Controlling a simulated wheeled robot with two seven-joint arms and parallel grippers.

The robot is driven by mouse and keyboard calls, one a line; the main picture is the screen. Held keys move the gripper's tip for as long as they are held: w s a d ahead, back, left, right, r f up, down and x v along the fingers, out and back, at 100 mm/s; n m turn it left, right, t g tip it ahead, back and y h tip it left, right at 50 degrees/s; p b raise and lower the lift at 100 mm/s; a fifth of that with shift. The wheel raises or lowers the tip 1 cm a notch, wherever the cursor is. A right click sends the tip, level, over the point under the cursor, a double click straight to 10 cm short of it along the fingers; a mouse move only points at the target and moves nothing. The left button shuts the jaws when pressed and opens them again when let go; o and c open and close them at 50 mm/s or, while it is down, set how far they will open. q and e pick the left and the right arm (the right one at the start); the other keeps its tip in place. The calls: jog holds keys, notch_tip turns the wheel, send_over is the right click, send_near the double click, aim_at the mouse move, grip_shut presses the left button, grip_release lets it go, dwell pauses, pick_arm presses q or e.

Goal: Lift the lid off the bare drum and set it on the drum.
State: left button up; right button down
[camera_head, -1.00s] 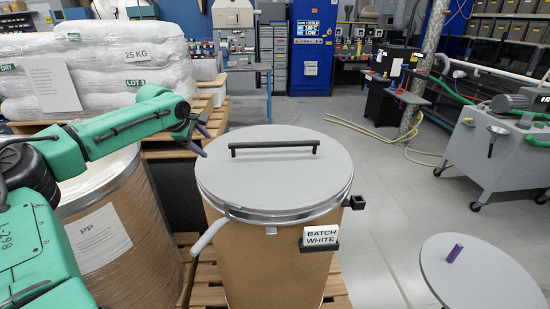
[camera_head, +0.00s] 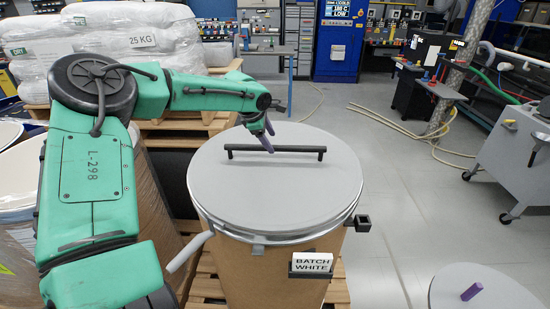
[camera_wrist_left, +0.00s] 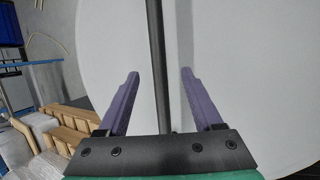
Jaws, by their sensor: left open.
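A brown drum (camera_head: 280,275) stands in the middle of the head view with a "BATCH WHITE" card (camera_head: 312,262) on its front. A round grey lid (camera_head: 240,190) covers its top, with a black bar handle (camera_head: 300,153). A metal ring with a lever (camera_head: 188,252) runs round the rim. At the lower right is another round grey disc (camera_head: 500,290) with a purple knob (camera_head: 472,291); what is under it is out of frame. My left gripper (camera_head: 269,139) is open over the handle. In the left wrist view the bar (camera_wrist_left: 155,60) runs between the purple fingers, seemingly not touching them. My right gripper is not in view.
Wrapped drums (camera_head: 20,215) stand at the left, partly behind my left arm. White sacks (camera_head: 130,40) lie on pallets behind. A grey wheeled machine (camera_head: 515,155) stands at the right.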

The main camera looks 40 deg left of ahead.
aim_at(276, 146)
pick_arm(q)
jog(key=p+x, duration=0.2)
jog(key=x, duration=0.2)
jog(key=shift+w+a+f, duration=0.15)
jog(key=shift+w+f, duration=0.05)
jog(key=shift+w, duration=0.1)
jog(key=shift+f, duration=0.35)
jog(key=shift+w+f, duration=0.1)
jog(key=shift+f, duration=0.05)
grip_shut()
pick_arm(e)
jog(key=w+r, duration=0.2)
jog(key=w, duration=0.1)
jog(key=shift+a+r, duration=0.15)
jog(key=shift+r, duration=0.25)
pick_arm(q)
jog(key=shift+w, duration=0.1)
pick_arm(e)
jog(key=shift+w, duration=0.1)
pick_arm(q)
jog(key=shift+w, duration=0.1)
